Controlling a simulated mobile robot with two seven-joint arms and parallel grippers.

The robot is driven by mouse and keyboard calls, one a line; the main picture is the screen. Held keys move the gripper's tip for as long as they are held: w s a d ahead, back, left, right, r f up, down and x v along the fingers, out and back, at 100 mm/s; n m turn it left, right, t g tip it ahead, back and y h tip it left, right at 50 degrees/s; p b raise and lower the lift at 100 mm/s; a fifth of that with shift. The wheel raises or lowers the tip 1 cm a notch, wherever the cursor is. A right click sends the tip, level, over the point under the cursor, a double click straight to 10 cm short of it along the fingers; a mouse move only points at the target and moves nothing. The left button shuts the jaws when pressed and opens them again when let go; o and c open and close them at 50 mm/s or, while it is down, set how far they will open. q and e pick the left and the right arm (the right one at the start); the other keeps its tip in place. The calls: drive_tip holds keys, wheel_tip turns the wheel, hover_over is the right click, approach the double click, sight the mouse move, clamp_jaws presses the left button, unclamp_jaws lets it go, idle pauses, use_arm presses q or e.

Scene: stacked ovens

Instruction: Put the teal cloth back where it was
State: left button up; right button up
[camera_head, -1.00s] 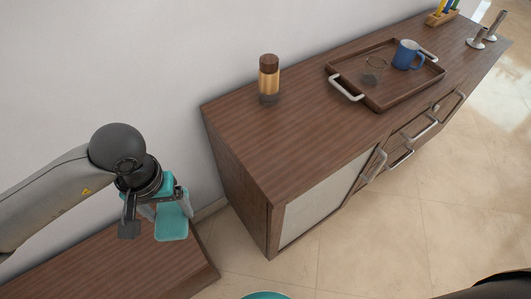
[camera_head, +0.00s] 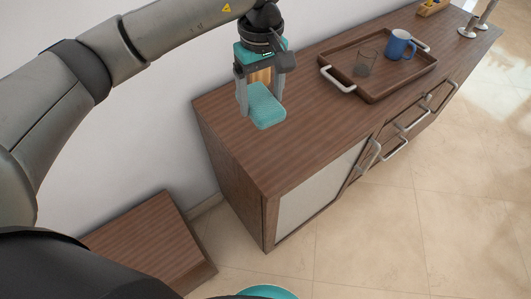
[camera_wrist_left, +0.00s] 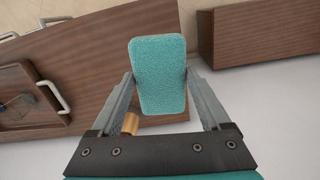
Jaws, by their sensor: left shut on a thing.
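The teal cloth (camera_head: 266,106) is a folded, rounded pad held in my left gripper (camera_head: 262,97). The gripper is over the left end of the wooden sideboard (camera_head: 240,163). The left wrist view shows the cloth (camera_wrist_left: 158,72) between the two finger tips (camera_wrist_left: 158,82). The cloth seems to hang above the sideboard top, but I cannot tell the exact gap. My right gripper is not in view.
A jar with a wooden lid (camera_head: 260,76) is mostly hidden behind my left gripper. A brown tray (camera_head: 378,88) holds a glass (camera_head: 365,64) and a blue mug (camera_head: 399,45). A lower wooden surface (camera_head: 150,240) stands at left. The sideboard's front left top is clear.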

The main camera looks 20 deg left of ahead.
use_arm(q)
drive_tip(key=shift+w+d+r+n, duration=0.1)
drive_tip(key=shift+w+r+n, duration=0.2)
drive_tip(key=shift+r, duration=0.15)
drive_tip(key=shift+w+d+r+n, duration=0.1)
drive_tip(key=shift+w+r+n, duration=0.2)
drive_tip(key=shift+r, duration=0.15)
wheel_tip(320, 180, down, 16)
drive_tip(key=shift+r+b, duration=0.2)
drive_tip(key=shift+b, duration=0.6)
drive_tip(key=shift+f+b, duration=0.3)
drive_tip(key=shift+f, duration=1.75)
drive_tip(key=shift+f, duration=0.15)
drive_tip(key=o, duration=1)
